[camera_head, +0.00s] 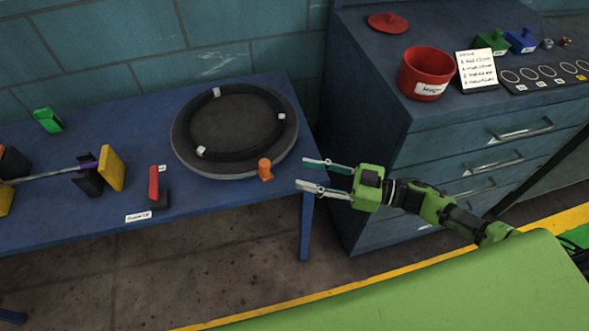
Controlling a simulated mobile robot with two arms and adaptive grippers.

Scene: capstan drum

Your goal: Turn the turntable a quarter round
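The turntable (188,152) is a dark round disc near the right end of the blue table. A black ring (238,91) lies on it, with several small white blocks spaced around the ring. An orange peg or knob (265,169) stands at the disc's front right edge; I cannot tell whether it is fixed to the disc. My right gripper (304,174) is open and empty, just right of the table's right edge and pointing left toward the orange peg, apart from it. My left gripper is not in view.
The blue table (225,202) also carries a red-and-black block (155,187), a yellow block (111,168), a purple-tipped rod (60,172) and a green block (47,120). A dark blue drawer cabinet (385,150) stands close on the right, bearing a red pot (423,68).

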